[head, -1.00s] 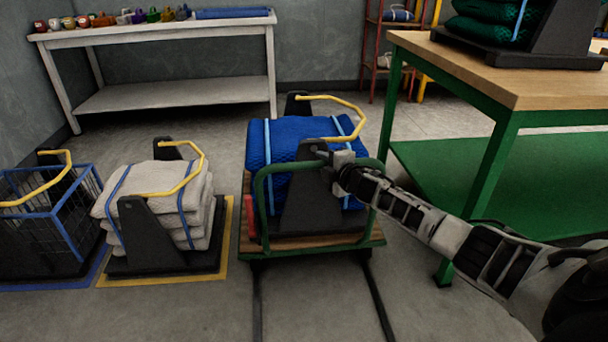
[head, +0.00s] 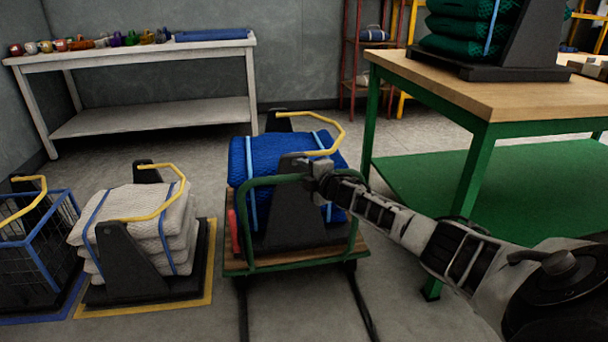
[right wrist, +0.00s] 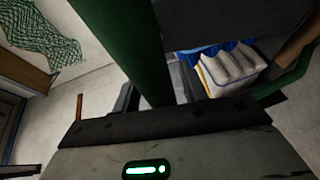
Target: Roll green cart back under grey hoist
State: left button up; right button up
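The green cart (head: 308,262) has a wooden deck and a green tube handle, and stands on the floor at the centre of the head view. It carries a dark cradle (head: 285,222) with a strapped blue net bundle (head: 240,165) and a yellow bar. My right gripper (head: 312,178) is at the top bar of the cart's near handle. In the right wrist view, the green bar (right wrist: 143,50) runs down between the dark fingers, and the gripper appears shut on it. My left gripper is out of view. I cannot make out a grey hoist in either view.
Left of the cart, a cradle of white nets (head: 135,225) stands on a yellow-edged floor mark, beside a blue wire crate (head: 40,250). A green-legged table (head: 480,95) stands close on the right. A white table (head: 150,118) is behind. Two dark floor lines run towards me.

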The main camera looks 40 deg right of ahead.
jog(key=shift+s, duration=0.1)
jog(key=shift+s+a, duration=0.1)
jog(key=shift+s, duration=0.15)
pick_arm(q)
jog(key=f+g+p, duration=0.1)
jog(key=p, duration=0.1)
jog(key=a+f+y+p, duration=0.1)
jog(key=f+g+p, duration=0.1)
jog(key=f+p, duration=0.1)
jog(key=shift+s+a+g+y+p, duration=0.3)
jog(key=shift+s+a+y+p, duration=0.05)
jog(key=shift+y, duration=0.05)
pick_arm(e)
jog(key=v, duration=1.5)
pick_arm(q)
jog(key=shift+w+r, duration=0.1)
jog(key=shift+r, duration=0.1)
pick_arm(e)
jog(key=shift+s, duration=0.15)
